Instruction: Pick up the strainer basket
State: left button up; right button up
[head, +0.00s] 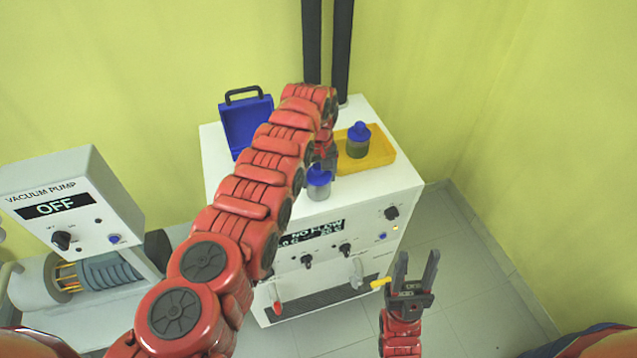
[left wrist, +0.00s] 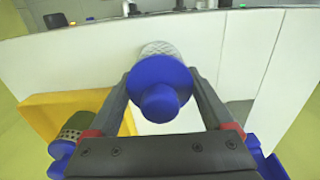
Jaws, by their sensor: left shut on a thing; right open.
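A strainer basket (head: 319,188) with a blue knobbed lid and pale mesh body is at the white cabinet's top, near its front. In the left wrist view its blue lid (left wrist: 158,88) hides most of its mesh (left wrist: 160,49). My left gripper (left wrist: 160,76) is shut on it, one finger on each side; in the head view this gripper (head: 323,163) is partly hidden by my arm. I cannot tell whether the basket touches the cabinet top. My right gripper (head: 414,277) is open and empty, low in front of the cabinet's right side.
A second blue-lidded basket (head: 358,143) with darker contents stands in a yellow tray (head: 382,154). An open blue case (head: 233,125) is at the left of the white cabinet (head: 222,160). Two dark pipes rise behind. A vacuum pump reading OFF (head: 85,205) stands left.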

pick_arm(q)
jog(key=c, duration=0.3)
jog(key=shift+r, duration=0.15)
